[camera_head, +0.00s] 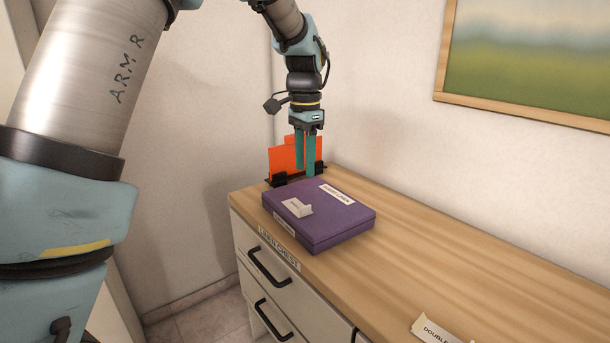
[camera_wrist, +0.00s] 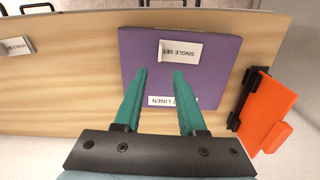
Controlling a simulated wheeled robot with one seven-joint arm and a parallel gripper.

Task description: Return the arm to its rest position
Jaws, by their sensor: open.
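My arm reaches in from the upper left of the head view, and its wrist hangs down over the far left end of a wooden-topped chest. My gripper (camera_head: 306,168) points down with its two teal fingers apart and nothing between them. In the wrist view the fingers (camera_wrist: 156,74) stand apart over a purple box (camera_wrist: 205,78). The purple box (camera_head: 335,225) lies flat on the chest top, in front of the fingers in the head view, with white labels on it. I cannot tell exactly how high the fingertips are above the box.
An orange panel (camera_head: 284,160) in black clips stands behind the gripper at the chest end; it also shows in the wrist view (camera_wrist: 268,112). A label card (camera_head: 436,331) lies on the chest top (camera_head: 450,260) at the right. A framed picture (camera_head: 530,55) hangs on the wall.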

